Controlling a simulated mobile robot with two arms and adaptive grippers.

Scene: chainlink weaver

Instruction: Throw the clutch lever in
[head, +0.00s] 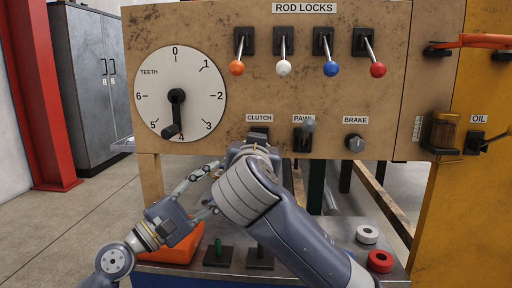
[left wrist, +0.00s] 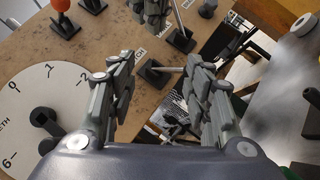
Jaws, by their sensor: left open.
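The clutch lever shows in the left wrist view as a short pale rod (left wrist: 171,70) on a black base, between and beyond my fingers. In the head view only the top of its black base (head: 259,131) shows under the CLUTCH label; my right arm hides the rest. My left gripper (head: 212,185) is below the panel's lower edge, left of the clutch, pointing up and right. Its fingers (left wrist: 163,85) are spread and empty in the wrist view, apart from the lever. My right gripper (head: 252,148) is at the clutch, its fingers mostly hidden.
The pawl lever (head: 303,138) and brake knob (head: 355,143) are right of the clutch. The teeth dial (head: 207,88) is at upper left, and rod lock levers (head: 284,67) line the top.

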